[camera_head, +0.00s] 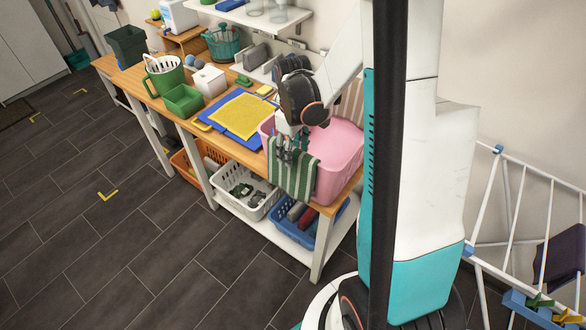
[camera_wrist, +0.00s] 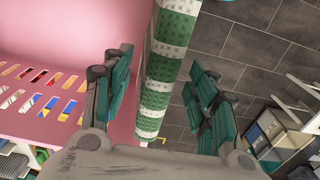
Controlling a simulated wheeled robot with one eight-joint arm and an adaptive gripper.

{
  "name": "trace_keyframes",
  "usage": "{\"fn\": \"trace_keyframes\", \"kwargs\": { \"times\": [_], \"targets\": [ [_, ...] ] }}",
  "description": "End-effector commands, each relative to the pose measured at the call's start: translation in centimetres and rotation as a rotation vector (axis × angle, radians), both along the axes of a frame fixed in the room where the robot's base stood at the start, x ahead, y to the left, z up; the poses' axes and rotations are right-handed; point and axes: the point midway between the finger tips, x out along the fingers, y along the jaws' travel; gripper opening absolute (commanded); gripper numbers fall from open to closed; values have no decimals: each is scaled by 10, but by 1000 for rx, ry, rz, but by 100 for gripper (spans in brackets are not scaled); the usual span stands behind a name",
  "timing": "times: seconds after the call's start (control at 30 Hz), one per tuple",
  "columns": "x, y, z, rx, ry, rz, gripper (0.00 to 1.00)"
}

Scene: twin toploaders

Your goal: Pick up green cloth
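The green cloth (camera_head: 292,176), striped green and white, hangs over the near rim of the pink basket (camera_head: 341,150). My gripper (camera_head: 288,148) is at the cloth's upper part, above the basket rim, pointing down. In the wrist view the cloth (camera_wrist: 168,60) runs between the two teal fingers of my gripper (camera_wrist: 160,80), with a gap on each side. The fingers are open, one on the basket side and one on the outer side. The pink basket wall (camera_wrist: 75,60) fills the left of the wrist view.
On the wooden table lie a yellow cloth on a blue one (camera_head: 240,115), a green box (camera_head: 183,100) and a white box (camera_head: 209,80). A white basket (camera_head: 262,208) and a blue basket (camera_head: 290,232) stand on the shelf below. A drying rack (camera_head: 510,205) stands right. Floor at left is clear.

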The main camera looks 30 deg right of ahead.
Motion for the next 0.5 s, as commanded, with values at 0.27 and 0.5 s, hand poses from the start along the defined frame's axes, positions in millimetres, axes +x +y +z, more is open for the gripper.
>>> {"fn": "trace_keyframes", "kwargs": {
  "times": [0.27, 0.5],
  "targets": [
    [0, 0, 0, 0, 0, 0, 0],
    [0, 0, 0, 0, 0, 0, 0]
  ]
}}
